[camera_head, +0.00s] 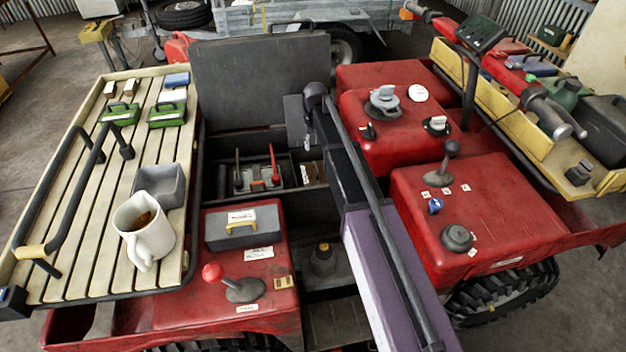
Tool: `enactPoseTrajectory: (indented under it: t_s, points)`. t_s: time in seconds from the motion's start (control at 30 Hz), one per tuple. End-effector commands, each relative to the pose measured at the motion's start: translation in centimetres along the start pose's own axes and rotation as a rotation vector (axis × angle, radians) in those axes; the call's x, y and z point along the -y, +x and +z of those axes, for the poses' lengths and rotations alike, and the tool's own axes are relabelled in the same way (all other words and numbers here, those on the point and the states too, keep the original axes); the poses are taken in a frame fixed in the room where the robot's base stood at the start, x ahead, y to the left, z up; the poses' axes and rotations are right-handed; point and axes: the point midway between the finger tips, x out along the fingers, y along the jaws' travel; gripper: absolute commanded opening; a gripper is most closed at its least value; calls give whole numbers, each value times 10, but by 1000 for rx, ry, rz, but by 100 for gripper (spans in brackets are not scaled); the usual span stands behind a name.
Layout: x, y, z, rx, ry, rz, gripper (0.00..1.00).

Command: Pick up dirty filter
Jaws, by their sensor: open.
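My gripper (299,138) shows small and indistinct at the far end of my dark arm, over the open bay of the quad. Its fingers are hard to make out, and I see nothing held in it. No filter can be told for certain as the dirty one. A grey box with a yellow handle (243,225) and a white label lies on the near red fender, left of the bay. The open bay (262,172) holds a part with a red lever. My arm hides part of the bay.
A white jug (145,228) and an empty grey tray (160,185) stand on the slatted rack (80,230). A grey panel (262,75) stands upright behind the bay. A red-knobbed lever (213,272) rises from the near fender. The yellow rack (545,145) at right is crowded.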

Motion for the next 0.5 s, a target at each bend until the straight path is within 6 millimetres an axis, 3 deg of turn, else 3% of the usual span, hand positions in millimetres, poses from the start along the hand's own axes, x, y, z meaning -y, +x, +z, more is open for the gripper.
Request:
enactPoseTrajectory:
  t_s: [0.5]
  points:
    - [0, 45, 0, 0, -1, 0, 57]
